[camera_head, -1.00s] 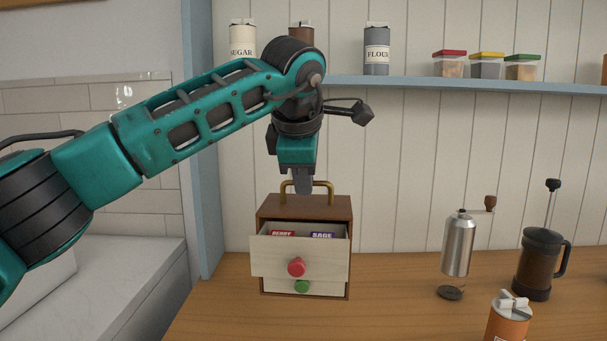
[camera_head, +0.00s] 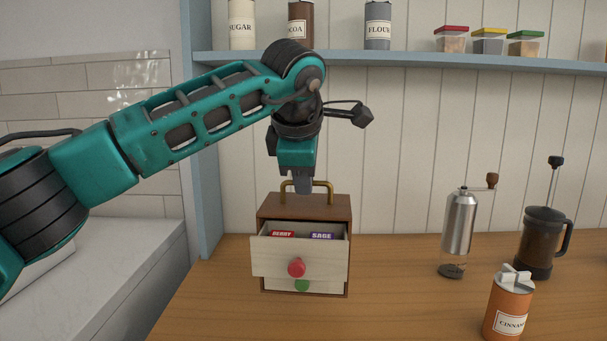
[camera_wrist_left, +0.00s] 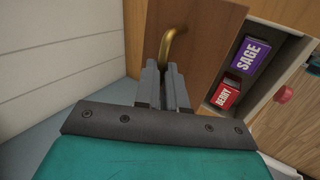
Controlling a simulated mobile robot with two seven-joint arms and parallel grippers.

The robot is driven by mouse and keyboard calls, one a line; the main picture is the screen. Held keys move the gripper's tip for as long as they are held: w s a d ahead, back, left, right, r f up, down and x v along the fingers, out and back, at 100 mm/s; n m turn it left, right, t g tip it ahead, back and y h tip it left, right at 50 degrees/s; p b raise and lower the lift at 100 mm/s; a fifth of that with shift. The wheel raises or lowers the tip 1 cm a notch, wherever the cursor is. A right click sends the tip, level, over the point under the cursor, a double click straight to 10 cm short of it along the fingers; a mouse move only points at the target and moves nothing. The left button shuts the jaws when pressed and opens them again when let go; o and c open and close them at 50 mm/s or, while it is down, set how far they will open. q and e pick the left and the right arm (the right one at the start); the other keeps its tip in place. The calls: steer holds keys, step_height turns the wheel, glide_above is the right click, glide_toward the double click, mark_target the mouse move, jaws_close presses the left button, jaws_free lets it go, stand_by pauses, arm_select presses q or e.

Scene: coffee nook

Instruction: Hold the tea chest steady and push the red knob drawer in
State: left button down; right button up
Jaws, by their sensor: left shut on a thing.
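The tea chest (camera_head: 345,215) is a brown wooden box with a brass handle (camera_head: 328,186) on top. My left gripper (camera_head: 303,188) is above it, shut on the handle, which also shows between the fingers in the left wrist view (camera_wrist_left: 174,42). The upper drawer (camera_head: 330,262), pale with a red knob (camera_head: 296,267), sticks out towards me. Red BERRY (camera_head: 283,234) and purple SAGE (camera_head: 322,236) packets show inside. A green knob (camera_head: 302,285) sits below, partly hidden by the open drawer. My right gripper is out of view.
A grinder (camera_head: 458,222), a French press (camera_head: 538,243) and an orange cinnamon tin (camera_head: 508,305) stand to the right on the wooden counter (camera_head: 400,310). A blue shelf (camera_head: 430,67) holds canisters above. The counter directly right of the chest is clear.

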mark_target(302, 210)
arm_select(q)
steer(key=shift+f+b, duration=0.55)
steer(key=shift+f, duration=0.3)
steer(key=shift+f+b, duration=1.55)
steer(key=shift+f, duration=0.9)
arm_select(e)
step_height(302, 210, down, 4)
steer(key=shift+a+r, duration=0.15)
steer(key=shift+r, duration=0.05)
arm_select(q)
steer(key=shift+s+f, duration=0.15)
steer(key=shift+f, duration=0.2)
